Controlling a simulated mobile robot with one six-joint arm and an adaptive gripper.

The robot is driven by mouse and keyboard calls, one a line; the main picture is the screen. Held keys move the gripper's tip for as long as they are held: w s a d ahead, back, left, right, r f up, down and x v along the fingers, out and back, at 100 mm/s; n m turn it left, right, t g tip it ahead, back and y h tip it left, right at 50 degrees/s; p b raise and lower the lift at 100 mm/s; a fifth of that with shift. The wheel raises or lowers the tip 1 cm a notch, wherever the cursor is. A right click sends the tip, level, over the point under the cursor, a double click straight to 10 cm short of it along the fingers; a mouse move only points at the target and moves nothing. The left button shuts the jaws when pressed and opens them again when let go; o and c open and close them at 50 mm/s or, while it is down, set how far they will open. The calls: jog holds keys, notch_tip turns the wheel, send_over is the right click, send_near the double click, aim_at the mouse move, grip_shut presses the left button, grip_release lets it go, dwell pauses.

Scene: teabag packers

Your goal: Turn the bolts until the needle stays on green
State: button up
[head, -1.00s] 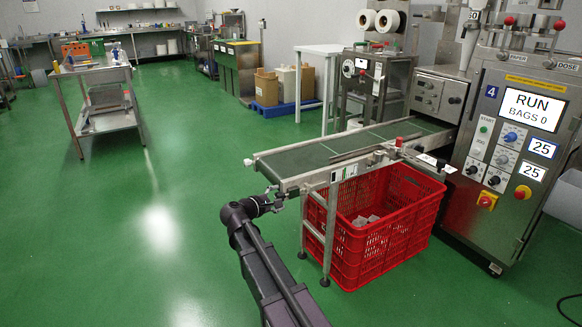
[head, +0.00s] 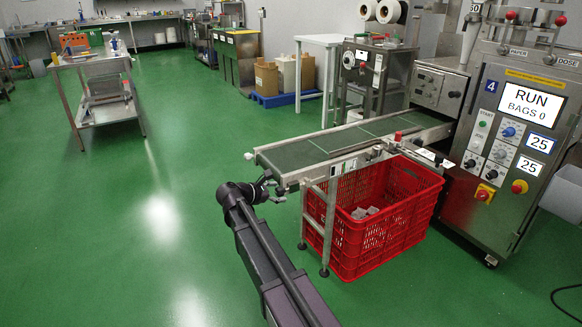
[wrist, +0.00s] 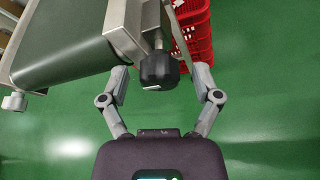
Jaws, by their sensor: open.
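In the wrist view a black ridged knob (wrist: 158,70) on a bolt sits at the near corner of the conveyor frame (wrist: 125,30). My gripper (wrist: 161,75) is open, one finger on each side of this knob, with gaps showing. A pale bolt head (wrist: 15,102) shows at the other corner of the belt end; in the head view it sticks out at the belt's left end (head: 249,156). In the head view my gripper (head: 272,187) is at the conveyor's near left corner. A small white plate with a green mark (head: 337,168) is on the conveyor's side; no needle can be made out.
A red crate (head: 385,225) stands under the conveyor, close to its leg (head: 328,225). The packing machine (head: 515,135) at right reads RUN, BAGS 0. A steel trolley (head: 100,90) stands far left. Green floor left of the conveyor is clear.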

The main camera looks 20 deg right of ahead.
jog(key=shift+w+r, duration=0.1)
jog(key=p+v, duration=0.6)
jog(key=v, duration=0.8)
jog(key=s+d+r+m+g+y+p, duration=0.2)
jog(key=s+d+r+m+y+p, duration=0.3)
jog(key=p, duration=0.8)
jog(key=s+d+r+m+g+y+p, duration=0.3)
jog(key=s+d+r+m+y+p, duration=0.2)
jog(key=s+r+m+p, duration=0.4)
jog(key=shift+s+d+r+m+p, duration=0.4)
jog(key=shift+s+r+p, duration=1.25)
jog(key=shift+p, duration=1.15)
jog(key=shift+f, duration=0.1)
